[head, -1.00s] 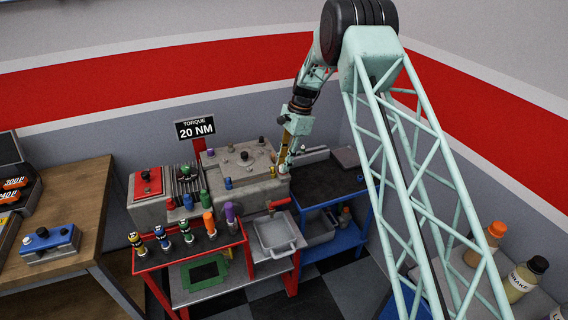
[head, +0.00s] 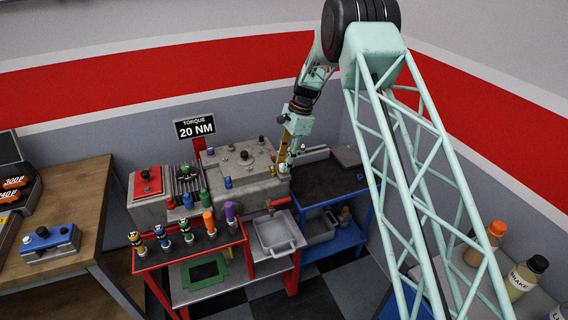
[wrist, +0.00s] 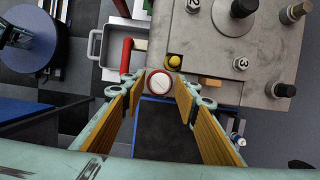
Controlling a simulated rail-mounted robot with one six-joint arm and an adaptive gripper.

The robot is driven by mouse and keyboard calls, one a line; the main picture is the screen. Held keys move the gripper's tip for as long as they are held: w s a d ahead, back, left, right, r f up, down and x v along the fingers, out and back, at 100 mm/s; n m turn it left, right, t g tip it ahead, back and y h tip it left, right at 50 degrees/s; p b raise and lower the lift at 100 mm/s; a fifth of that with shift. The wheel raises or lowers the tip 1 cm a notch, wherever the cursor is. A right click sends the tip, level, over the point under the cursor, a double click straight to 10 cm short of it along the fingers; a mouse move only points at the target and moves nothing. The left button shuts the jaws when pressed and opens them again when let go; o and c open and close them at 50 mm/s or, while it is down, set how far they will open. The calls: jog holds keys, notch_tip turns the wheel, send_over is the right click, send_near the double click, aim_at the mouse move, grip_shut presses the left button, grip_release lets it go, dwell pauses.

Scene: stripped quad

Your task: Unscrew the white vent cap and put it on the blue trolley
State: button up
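The white vent cap (wrist: 159,83) is a round white disc with a red rim, seen from above in the wrist view at the edge of the grey engine block (wrist: 225,75). My gripper (wrist: 160,84) is open, with its yellow-padded fingers on either side of the cap. Whether either fingertip touches it cannot be told. In the head view my gripper (head: 285,168) points down at the block's right end, and the cap is hard to make out there. The blue trolley (head: 331,194) stands right of the block, with a dark top and blue frame.
A yellow cap (wrist: 173,62) lies close beside the white one. A red-handled lever (head: 279,203) and grey tray (head: 277,238) are in front. A grey box (head: 346,156) and light rail (head: 313,154) occupy the trolley's back; its front top is mostly clear.

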jog(key=shift+m, duration=0.5)
jog(key=shift+s+m+t, duration=0.1)
jog(key=shift+m+t, duration=0.3)
jog(key=shift+m, duration=0.8)
jog(key=shift+m+p, duration=0.3)
jog(key=shift+m, duration=0.4)
jog(key=shift+m+t, duration=0.3)
jog(key=shift+m, duration=0.1)
jog(key=shift+m, duration=0.3)
jog(key=shift+s+m+t+p, duration=0.1)
jog(key=shift+m+t+p, duration=0.2)
jog(key=shift+m+p, duration=0.4)
